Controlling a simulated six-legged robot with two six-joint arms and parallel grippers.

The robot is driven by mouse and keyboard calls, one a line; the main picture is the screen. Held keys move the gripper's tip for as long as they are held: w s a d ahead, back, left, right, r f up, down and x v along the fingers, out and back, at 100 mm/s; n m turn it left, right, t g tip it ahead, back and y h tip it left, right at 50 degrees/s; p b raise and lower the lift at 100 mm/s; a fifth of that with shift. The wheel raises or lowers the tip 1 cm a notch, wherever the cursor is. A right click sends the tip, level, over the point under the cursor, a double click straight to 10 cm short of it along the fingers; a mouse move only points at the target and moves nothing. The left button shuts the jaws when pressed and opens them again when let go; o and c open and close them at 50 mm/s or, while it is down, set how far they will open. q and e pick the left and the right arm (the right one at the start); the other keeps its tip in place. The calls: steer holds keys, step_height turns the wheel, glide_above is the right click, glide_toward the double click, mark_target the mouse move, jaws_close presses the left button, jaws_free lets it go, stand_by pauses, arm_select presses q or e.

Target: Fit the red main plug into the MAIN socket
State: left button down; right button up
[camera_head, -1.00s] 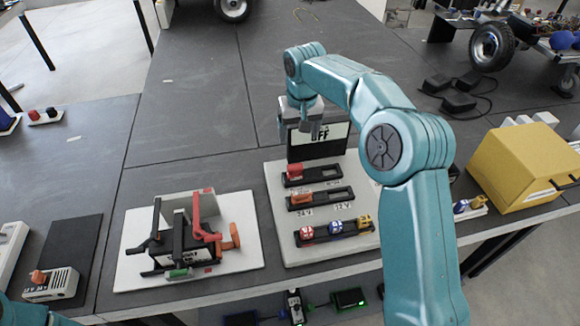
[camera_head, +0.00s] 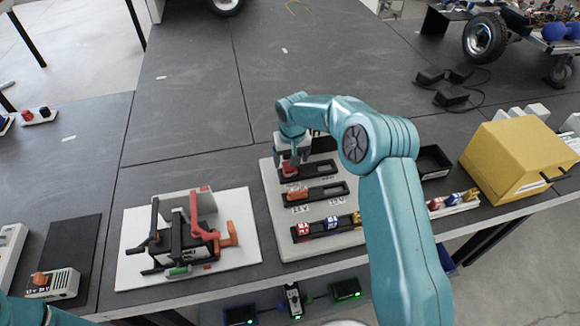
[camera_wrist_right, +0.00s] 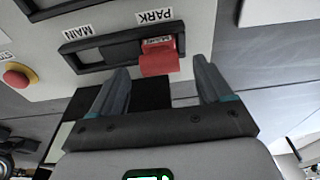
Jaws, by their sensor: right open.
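The red main plug (camera_wrist_right: 158,58) sits in the PARK end of a black two-slot holder; in the head view the plug (camera_head: 289,170) shows partly below my gripper. The MAIN socket (camera_wrist_right: 107,52) is the empty slot beside it, and in the head view it is the right end of the top holder (camera_head: 322,169). My right gripper (camera_wrist_right: 165,78) is open, one finger to each side of the plug in the wrist view, with visible gaps. In the head view my right gripper (camera_head: 293,158) is right over the plug. My left gripper is out of view.
Below the top holder are one with an orange plug (camera_head: 297,192) and one with several coloured plugs (camera_head: 330,226). A battery fixture with a red lever (camera_head: 197,212) stands left. A yellow box (camera_head: 517,158) stands right. The dark bench behind is mostly clear.

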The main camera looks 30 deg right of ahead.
mark_target(290, 169)
steer(key=f, duration=0.3)
steer(key=shift+w+d+f, duration=0.1)
steer(key=shift+w+d, duration=0.05)
steer(key=shift+w, duration=0.25)
steer(key=shift+s, duration=0.2)
steer(key=shift+w, duration=0.1)
steer(key=c, duration=1.1)
